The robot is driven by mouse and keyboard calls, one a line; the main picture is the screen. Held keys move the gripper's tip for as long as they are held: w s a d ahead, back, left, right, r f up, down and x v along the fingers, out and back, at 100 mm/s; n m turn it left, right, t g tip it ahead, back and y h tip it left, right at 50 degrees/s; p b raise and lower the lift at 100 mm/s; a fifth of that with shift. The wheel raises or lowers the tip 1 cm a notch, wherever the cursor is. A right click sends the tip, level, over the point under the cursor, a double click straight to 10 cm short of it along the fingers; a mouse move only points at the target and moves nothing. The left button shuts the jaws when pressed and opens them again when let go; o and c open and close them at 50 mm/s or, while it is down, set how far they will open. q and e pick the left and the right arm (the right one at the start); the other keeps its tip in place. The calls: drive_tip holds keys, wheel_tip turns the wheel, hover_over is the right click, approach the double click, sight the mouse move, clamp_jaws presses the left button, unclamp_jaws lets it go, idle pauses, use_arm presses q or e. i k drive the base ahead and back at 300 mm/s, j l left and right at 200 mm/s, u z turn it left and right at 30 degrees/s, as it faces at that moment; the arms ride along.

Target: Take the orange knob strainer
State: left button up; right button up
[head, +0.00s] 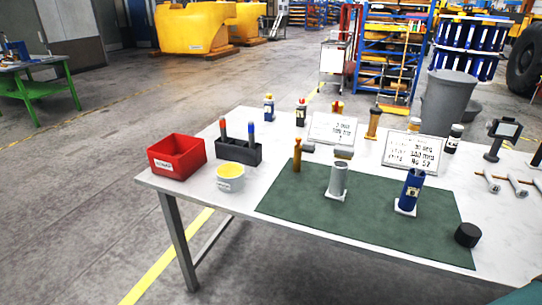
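No thing in the head view can be told for sure as the orange knob strainer. A slim orange-brown upright piece (297,157) stands at the back left of the green mat (310,205). A thicker orange-brown cylinder (373,124) with a wider top stands behind the mat, between two white sign cards. A grey upright cylinder (338,181) on a white base and a blue bottle (411,190) on a white base stand on the mat. Neither of my grippers is in view.
A red bin (177,157), a white tub with yellow contents (230,178) and a dark holder (239,152) are on the white table's left. A black cylinder (467,235) sits at the mat's right edge. The mat's front left is clear.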

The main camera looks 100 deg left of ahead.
sight(297, 157)
drive_tip(key=l+u, duration=0.2)
drive_tip(key=u, duration=3.25)
drive_tip(key=i+l+u, duration=0.1)
drive_tip(key=u, duration=0.35)
drive_tip(key=i+l+u, duration=0.1)
drive_tip(key=u, duration=0.35)
